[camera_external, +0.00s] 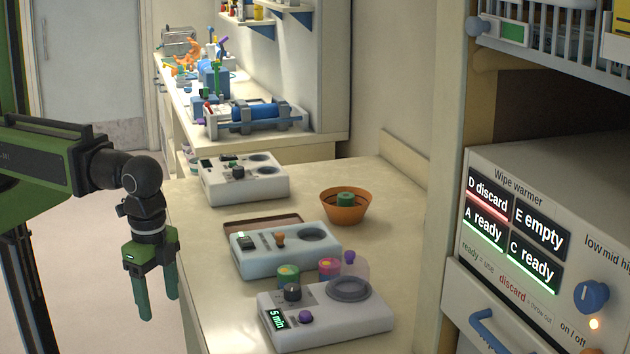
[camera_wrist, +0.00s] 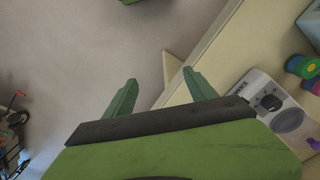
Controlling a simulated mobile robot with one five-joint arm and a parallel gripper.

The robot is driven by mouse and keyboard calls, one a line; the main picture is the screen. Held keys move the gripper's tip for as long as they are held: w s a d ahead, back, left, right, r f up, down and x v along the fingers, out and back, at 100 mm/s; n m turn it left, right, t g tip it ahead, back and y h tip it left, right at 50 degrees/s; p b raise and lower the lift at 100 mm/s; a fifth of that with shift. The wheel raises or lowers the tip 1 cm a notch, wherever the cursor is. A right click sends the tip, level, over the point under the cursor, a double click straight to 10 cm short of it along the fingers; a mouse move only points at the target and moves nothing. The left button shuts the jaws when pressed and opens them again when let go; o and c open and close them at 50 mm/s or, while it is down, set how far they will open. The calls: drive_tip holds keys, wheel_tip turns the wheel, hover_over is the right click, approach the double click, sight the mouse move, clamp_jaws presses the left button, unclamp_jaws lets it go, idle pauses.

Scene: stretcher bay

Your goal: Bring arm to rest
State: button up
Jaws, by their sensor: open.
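My gripper (camera_external: 158,300) hangs from my arm at the left, pointing down, beside the counter's left edge. Its two green fingers are apart with nothing between them. In the wrist view, my gripper (camera_wrist: 160,88) shows its fingers spread over the floor and the counter's edge. The fingers look clear of the counter and of everything on it.
The counter (camera_external: 215,330) holds a front white device (camera_external: 340,325) reading "5 min", a middle device (camera_external: 262,262), a back device (camera_external: 225,190) and an orange bowl (camera_external: 345,212) with a green spool. A wipe warmer (camera_external: 560,180) stands at the right. Floor is open left of the counter.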

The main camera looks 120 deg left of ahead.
wheel_tip(320, 180, down, 7)
drive_tip(key=b, duration=0.6)
drive_tip(key=shift+r+b, duration=0.2)
drive_tip(key=shift+b, duration=0.1)
drive_tip(key=shift+w+a, duration=0.1)
